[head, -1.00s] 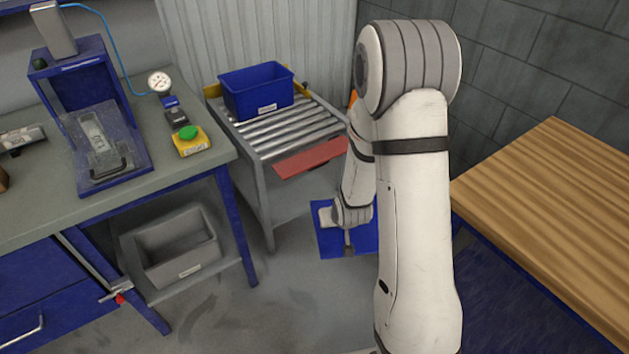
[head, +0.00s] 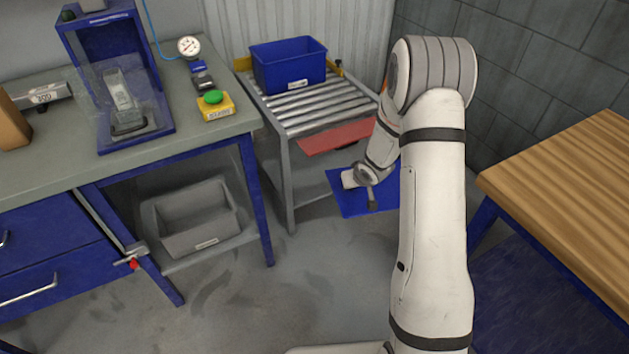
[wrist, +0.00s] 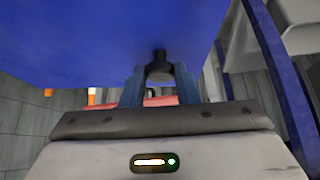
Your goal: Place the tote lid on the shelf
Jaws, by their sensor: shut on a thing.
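The tote lid (head: 348,205) is a flat blue panel, held low over the floor in front of the roller table in the head view. In the wrist view the lid (wrist: 90,40) fills the top, with a dark round knob (wrist: 160,67) under it. My gripper (wrist: 160,80) is shut on this knob, one finger on each side. In the head view my arm covers the right part of the lid. A grey shelf (head: 178,265) under the workbench bears a grey tote (head: 195,225). A blue lower shelf (head: 540,285) shows under the wooden table at the right.
A blue tote (head: 290,68) stands on the roller table (head: 300,118), which has a red flap (head: 335,137) at its front. The workbench (head: 60,150) is at the left, the wooden table (head: 570,170) at the right. Open floor (head: 240,310) lies between them.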

